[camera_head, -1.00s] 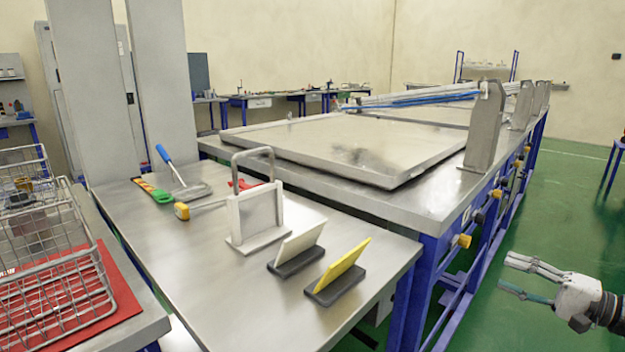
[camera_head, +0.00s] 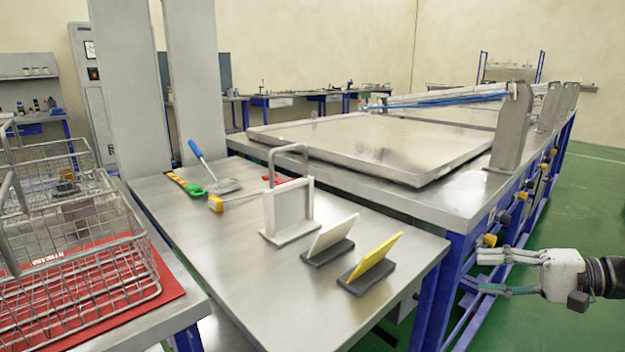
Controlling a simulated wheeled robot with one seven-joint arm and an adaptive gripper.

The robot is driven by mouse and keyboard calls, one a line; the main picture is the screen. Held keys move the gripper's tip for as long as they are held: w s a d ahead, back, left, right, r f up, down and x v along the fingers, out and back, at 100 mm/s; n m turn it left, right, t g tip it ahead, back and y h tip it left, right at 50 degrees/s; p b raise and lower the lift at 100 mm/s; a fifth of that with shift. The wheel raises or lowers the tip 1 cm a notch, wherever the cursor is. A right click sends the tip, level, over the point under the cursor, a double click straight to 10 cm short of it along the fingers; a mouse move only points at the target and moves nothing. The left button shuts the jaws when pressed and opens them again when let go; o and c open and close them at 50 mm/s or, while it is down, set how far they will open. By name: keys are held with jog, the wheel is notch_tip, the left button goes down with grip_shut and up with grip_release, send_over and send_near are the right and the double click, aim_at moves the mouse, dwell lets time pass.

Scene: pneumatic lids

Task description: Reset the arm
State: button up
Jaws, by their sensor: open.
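My gripper (camera_head: 484,272) is at the lower right, at the end of my arm coming in from the right edge. Its fingers point left and are apart, with nothing between them. It appears in front of the blue frame of the long metal bench (camera_head: 462,200) and overlaps it in the picture; I cannot tell how close it is. The yellow knobs (camera_head: 489,240) on the bench side show just above the fingers. A large flat metal lid (camera_head: 400,150) lies on the bench.
A steel table (camera_head: 215,255) holds a white framed stand (camera_head: 289,212), a white card (camera_head: 333,234), a yellow card (camera_head: 376,256) and a blue-handled scraper (camera_head: 198,152). Wire baskets (camera_head: 85,270) stand on a red mat at left. Green floor (camera_head: 590,215) is open at right.

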jog(key=s+a+r+n+g+h, duration=0.25)
jog(key=s+a+g, duration=0.2)
jog(key=a, duration=0.45)
jog(key=s+a+r+n+g+h, duration=0.2)
jog(key=s+a+r+g, duration=0.15)
jog(key=s+a, duration=0.4)
jog(key=s+a+f+n+h, duration=0.1)
jog(key=s+a+n+h, duration=0.15)
jog(key=s+h, duration=1.05)
jog(key=s+r+t+y+p, duration=0.2)
jog(key=r+p, duration=0.8)
jog(key=r, duration=0.1)
jog(key=s+r+t+y+p, duration=0.2)
jog(key=r+p, duration=0.9)
jog(key=r, duration=0.1)
jog(key=shift+y, duration=0.35)
jog(key=shift+c, duration=0.2)
